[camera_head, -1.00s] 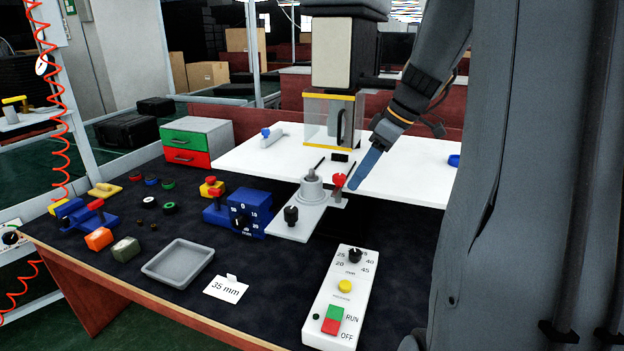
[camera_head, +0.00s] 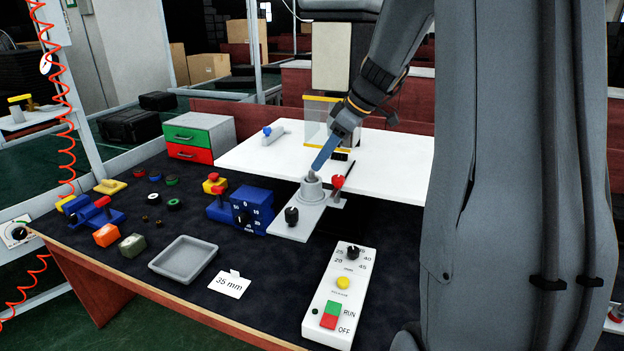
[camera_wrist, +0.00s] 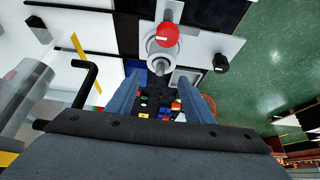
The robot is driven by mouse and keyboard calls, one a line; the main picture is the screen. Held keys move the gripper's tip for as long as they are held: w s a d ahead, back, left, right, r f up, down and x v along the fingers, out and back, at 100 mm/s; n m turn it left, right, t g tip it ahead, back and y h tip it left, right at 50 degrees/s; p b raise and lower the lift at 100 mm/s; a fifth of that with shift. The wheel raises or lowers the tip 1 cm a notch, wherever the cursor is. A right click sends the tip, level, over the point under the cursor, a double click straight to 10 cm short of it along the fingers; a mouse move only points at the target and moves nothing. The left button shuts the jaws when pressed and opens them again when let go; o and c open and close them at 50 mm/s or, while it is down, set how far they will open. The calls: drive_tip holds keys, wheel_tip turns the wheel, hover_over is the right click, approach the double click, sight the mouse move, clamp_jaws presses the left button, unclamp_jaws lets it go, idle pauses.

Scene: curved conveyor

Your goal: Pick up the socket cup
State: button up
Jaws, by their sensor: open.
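The grey round cup-shaped part (camera_head: 311,190), which I take as the socket cup, stands upright on a light grey fixture plate (camera_head: 287,225). A thin stem rises from its middle. My gripper (camera_head: 317,168) reaches down from the right, its blue fingertips right at the top of the cup and stem in the head view. In the wrist view the gripper (camera_wrist: 163,82) is open, with a finger on each side and the cup (camera_wrist: 163,48) just beyond the fingertips. Nothing is held between the fingers. I cannot tell whether the fingers touch the stem.
A red knob (camera_head: 337,182) stands close right of the cup and a black knob (camera_head: 291,216) in front. A blue dial block (camera_head: 252,210) is to the left. A white control panel (camera_head: 340,300), a grey tray (camera_head: 184,259) and a 35 mm card (camera_head: 230,284) lie in front.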

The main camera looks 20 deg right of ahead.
sight(315, 178)
drive_tip(key=shift+p+x, duration=0.85)
drive_tip(key=shift+x, duration=1.75)
drive_tip(key=shift+r, duration=0.1)
clamp_jaws()
